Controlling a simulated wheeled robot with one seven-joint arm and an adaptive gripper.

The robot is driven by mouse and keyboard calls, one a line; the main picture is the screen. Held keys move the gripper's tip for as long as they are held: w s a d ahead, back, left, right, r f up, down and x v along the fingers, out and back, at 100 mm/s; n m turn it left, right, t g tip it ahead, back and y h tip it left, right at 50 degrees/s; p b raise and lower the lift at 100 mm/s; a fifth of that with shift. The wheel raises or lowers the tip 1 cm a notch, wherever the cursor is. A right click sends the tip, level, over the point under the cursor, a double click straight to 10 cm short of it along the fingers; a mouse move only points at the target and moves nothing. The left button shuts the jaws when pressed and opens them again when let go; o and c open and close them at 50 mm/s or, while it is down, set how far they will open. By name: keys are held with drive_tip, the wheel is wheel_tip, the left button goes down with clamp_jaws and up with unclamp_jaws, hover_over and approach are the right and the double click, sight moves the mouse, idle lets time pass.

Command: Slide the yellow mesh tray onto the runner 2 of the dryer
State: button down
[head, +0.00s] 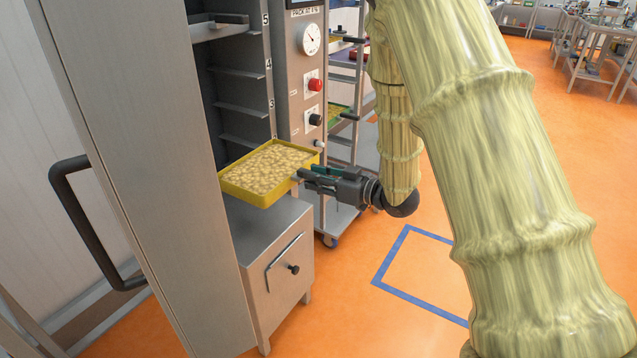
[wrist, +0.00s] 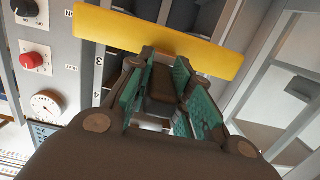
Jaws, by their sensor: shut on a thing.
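The yellow mesh tray (head: 268,172) is filled with small pale pieces. In the head view it is roughly level at the dryer's open front, above the grey cabinet. My gripper (head: 312,179) is at the tray's right edge, shut on it. In the wrist view the tray's yellow side (wrist: 158,40) spans the top, just beyond my gripper (wrist: 160,75) with its green pads. The dryer (head: 235,75) has several runners on its inner wall, with numbers 5, 4 and 3 legible on its frame. The tray hides the lower runners, and I cannot tell whether it touches one.
A dryer door (head: 140,150) with a black handle (head: 90,220) stands open on the left. The control panel (head: 308,80) with gauge and knobs is right of the opening. A wheeled rack (head: 345,130) stands behind it. Orange floor (head: 390,320) is free in front.

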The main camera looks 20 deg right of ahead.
sight(301, 169)
drive_tip(key=shift+r+b+x, duration=0.1)
drive_tip(key=shift+b+x, duration=0.15)
drive_tip(key=shift+x, duration=0.65)
drive_tip(key=shift+r+b+x, duration=0.15)
drive_tip(key=shift+b+x, duration=0.1)
drive_tip(key=shift+x, duration=0.65)
drive_tip(key=shift+w+a+r, duration=0.15)
drive_tip(key=shift+w+a, duration=0.3)
drive_tip(key=shift+w, duration=0.15)
drive_tip(key=shift+r+p+x, duration=0.4)
drive_tip(key=shift+p+x, duration=0.05)
drive_tip(key=shift+x, duration=2.55)
drive_tip(key=shift+r+p+x, duration=0.35)
drive_tip(key=shift+p+x, duration=0.05)
drive_tip(key=shift+x, duration=2.6)
drive_tip(key=shift+r+p+x, duration=0.4)
drive_tip(key=shift+p+x, duration=0.05)
drive_tip(key=shift+x, duration=2.55)
drive_tip(key=shift+w+a+f, duration=0.1)
drive_tip(key=shift+f, duration=0.3)
drive_tip(key=c, duration=1.2)
unclamp_jaws()
drive_tip(key=shift+c, duration=0.2)
drive_tip(key=shift+o, duration=0.2)
drive_tip(key=shift+f, duration=0.15)
